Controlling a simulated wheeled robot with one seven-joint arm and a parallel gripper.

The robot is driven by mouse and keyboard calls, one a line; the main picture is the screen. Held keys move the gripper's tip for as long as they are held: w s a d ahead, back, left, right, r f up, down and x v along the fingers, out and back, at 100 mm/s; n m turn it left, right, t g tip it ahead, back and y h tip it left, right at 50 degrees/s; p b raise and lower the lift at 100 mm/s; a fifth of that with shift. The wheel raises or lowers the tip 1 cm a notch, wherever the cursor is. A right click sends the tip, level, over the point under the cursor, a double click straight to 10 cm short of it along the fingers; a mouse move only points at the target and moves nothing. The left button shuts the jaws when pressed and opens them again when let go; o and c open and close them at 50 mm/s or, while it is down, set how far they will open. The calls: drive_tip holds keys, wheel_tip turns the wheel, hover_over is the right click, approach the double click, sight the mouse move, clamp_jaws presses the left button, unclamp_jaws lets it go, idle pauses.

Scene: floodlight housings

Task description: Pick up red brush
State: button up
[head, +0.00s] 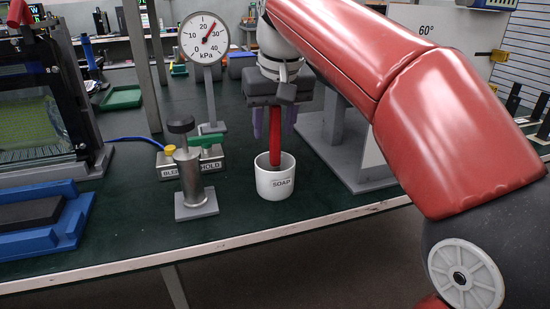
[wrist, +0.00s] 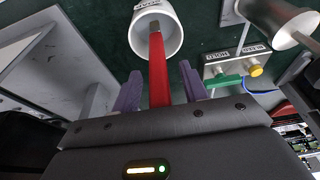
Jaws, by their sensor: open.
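The red brush (head: 275,138) stands upright with its lower end in a white cup marked SOAP (head: 275,185). In the wrist view the red brush (wrist: 158,72) runs from between the fingers into the white cup (wrist: 171,38). My gripper (head: 274,130) is above the cup, pointing down. Its purple fingers (wrist: 163,85) are open on either side of the brush handle, with gaps visible on both sides in the wrist view. The brush's lower end is hidden inside the cup in the head view.
A metal cylinder on a plate (head: 189,178) stands left of the cup, before the bleed/hold valve block (head: 208,163). A pressure gauge (head: 205,40) rises behind. A grey angled stand (head: 345,150) is close on the right. The table's front edge (head: 240,234) is near the cup.

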clamp_jaws()
drive_tip(key=shift+r, duration=0.15)
